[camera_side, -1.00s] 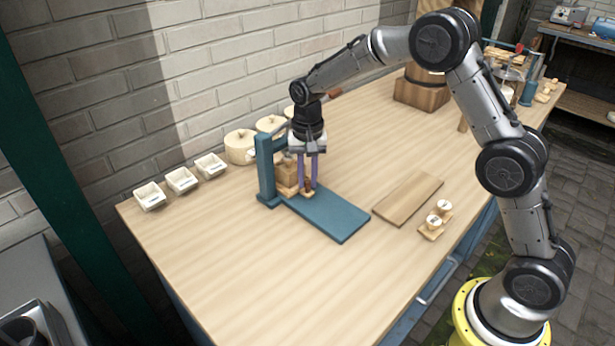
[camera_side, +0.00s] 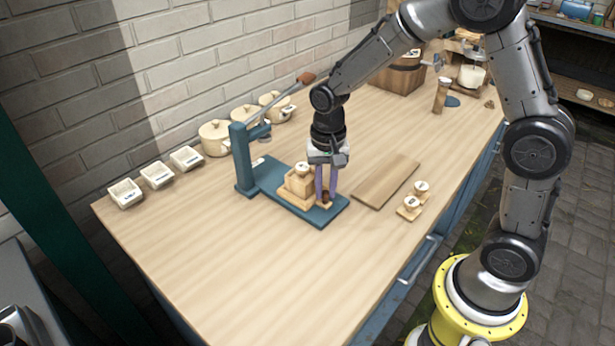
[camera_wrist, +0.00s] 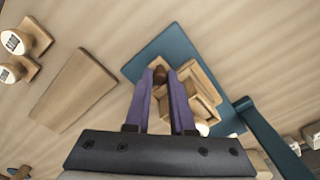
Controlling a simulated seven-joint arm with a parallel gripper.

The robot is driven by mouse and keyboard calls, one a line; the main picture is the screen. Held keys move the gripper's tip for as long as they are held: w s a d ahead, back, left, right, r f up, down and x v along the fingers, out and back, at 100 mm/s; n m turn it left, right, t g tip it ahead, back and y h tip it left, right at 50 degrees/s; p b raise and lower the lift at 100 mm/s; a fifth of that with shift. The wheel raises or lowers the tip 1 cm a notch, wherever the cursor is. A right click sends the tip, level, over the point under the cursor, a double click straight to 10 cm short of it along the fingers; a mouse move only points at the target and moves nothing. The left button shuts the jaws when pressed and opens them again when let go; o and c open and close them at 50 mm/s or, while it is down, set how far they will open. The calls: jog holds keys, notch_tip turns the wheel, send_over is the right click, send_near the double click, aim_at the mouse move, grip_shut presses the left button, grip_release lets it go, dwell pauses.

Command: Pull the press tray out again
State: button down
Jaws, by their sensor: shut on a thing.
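The press (camera_side: 241,160) is a blue-green frame with an upright post, a lever and a long flat base (camera_side: 268,176). The wooden press tray (camera_side: 290,196) sits on the outer part of the base, clear of the post, with a wooden block mould and a round pale knob (camera_side: 302,169) on it. My gripper (camera_side: 325,198) is shut on the small brown handle at the tray's front end. In the wrist view the purple fingers (camera_wrist: 163,82) flank the brown knob (camera_wrist: 160,74), and the tray (camera_wrist: 204,78) lies on the blue base.
A wooden board (camera_side: 386,182) and two small stamps on a holder (camera_side: 409,207) lie to the right. Three small white dishes (camera_side: 157,175) and lidded pots (camera_side: 214,138) line the wall. The near tabletop (camera_side: 230,260) is clear.

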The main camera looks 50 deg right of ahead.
jog(key=shift+s, duration=0.65)
jog(key=c, duration=0.8)
grip_release()
jog(key=shift+o, duration=0.2)
notch_tip(320, 180, up, 14)
